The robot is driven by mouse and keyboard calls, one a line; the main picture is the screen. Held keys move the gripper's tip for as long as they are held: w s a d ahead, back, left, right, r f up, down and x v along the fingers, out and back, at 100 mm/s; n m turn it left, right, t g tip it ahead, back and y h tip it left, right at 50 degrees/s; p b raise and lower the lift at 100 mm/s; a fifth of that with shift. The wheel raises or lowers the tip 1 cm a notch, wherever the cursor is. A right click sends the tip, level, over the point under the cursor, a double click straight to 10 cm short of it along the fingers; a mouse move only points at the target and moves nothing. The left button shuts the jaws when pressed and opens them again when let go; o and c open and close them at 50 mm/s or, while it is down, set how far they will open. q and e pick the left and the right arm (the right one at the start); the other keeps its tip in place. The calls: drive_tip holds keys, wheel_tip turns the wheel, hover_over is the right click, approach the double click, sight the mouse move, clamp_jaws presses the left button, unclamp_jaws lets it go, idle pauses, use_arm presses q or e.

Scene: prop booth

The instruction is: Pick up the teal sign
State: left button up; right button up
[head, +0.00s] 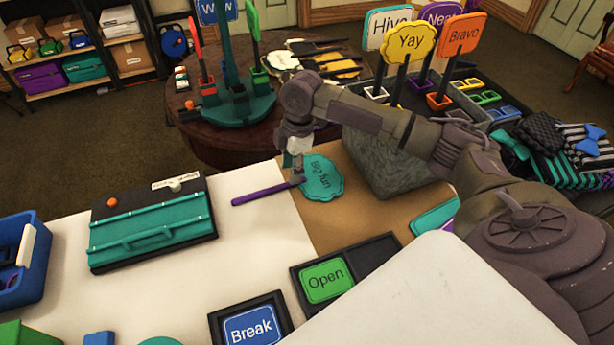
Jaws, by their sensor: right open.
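The teal sign (322,180) reads "Big fun" and has a wavy edge. It lies flat across the brown part of the table, and its purple handle (262,194) points left onto the white part. My right gripper (297,177) points down at the sign's left edge, where the handle joins it. Its jaws are open, and part of the joint is hidden behind them. I cannot tell if they touch the sign. My left gripper is not in view.
A teal-and-black case (150,252) lies to the left. Black trays with an "Open" sign (325,281) and a "Break" sign (250,328) are nearer. White tabletop between them is clear.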

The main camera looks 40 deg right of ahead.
sight(288, 183)
drive_tip(key=f, duration=0.3)
drive_tip(key=a+f, duration=0.1)
drive_tip(key=shift+w+f, duration=0.2)
drive_tip(key=shift+w, duration=0.1)
drive_tip(key=shift+c, duration=0.4)
clamp_jaws()
